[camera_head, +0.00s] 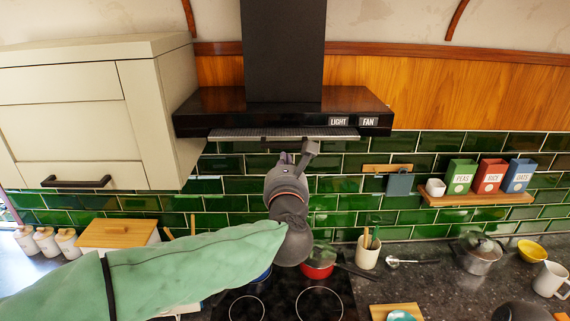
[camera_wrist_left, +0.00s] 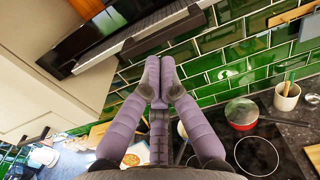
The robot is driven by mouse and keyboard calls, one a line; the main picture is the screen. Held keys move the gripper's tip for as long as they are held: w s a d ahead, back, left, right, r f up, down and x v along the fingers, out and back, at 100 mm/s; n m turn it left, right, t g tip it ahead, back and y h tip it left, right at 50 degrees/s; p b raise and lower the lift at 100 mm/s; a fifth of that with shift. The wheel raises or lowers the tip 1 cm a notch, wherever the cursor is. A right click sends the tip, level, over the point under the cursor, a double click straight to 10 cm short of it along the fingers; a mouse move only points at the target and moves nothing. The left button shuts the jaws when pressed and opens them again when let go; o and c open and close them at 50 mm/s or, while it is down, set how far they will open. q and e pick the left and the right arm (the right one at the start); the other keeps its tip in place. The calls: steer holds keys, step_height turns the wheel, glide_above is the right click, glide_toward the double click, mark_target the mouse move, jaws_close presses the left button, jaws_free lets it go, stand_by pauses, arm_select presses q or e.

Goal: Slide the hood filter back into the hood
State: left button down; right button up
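The black range hood (camera_head: 230,107) hangs at the middle of the wall. The hood filter (camera_head: 235,133) is a thin grey ribbed panel along the hood's lower front, with a dark handle below its edge. In the left wrist view the filter (camera_wrist_left: 142,38) lies under the hood (camera_wrist_left: 100,40), just beyond the fingertips. My left gripper (camera_head: 297,153) reaches up to the handle. How far the filter is inside is unclear. My right gripper is not seen.
A cream cabinet (camera_head: 85,105) stands close left of the hood. Below are a dark hob (camera_head: 285,300) with a red pan (camera_head: 318,270), and a utensil pot (camera_head: 367,252). A shelf (camera_head: 475,200) with tins is on the right wall. The tiled wall below the hood is open.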

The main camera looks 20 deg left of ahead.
mark_target(285, 146)
arm_select(q)
steer(key=shift+p+x, duration=0.55)
steer(key=shift+x, duration=1.7)
steer(key=shift+b, duration=0.55)
steer(key=shift+b+x, duration=0.75)
steer(key=shift+x, duration=1.1)
steer(key=shift+w+b, duration=0.2)
steer(key=shift+b, duration=0.95)
stand_by(2.2)
